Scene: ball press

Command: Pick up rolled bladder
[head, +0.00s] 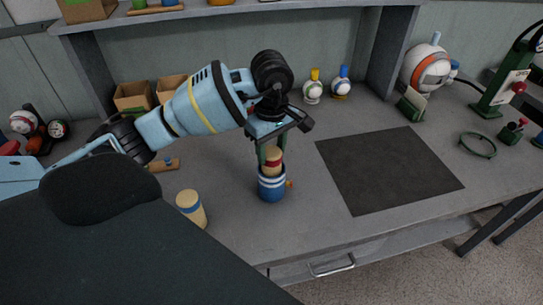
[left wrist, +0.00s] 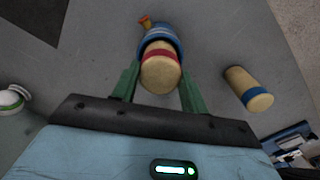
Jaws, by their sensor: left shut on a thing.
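The rolled bladder, a tan roll with a red band (head: 272,160), stands with its lower part inside a blue cup with white stripes (head: 271,186). In the left wrist view the roll (left wrist: 160,72) sits between the green fingers, with the blue cup (left wrist: 158,37) behind it. My left gripper (head: 270,151) comes down from above and is shut on the roll. My right gripper is not in view.
A dark square mat (head: 387,168) lies on the bench to the right. Two small round bottles, one with a yellow top (head: 313,88) and one with a blue top (head: 341,82), stand at the back. Cardboard boxes (head: 134,97) stand back left. A green ring (head: 478,145) lies far right.

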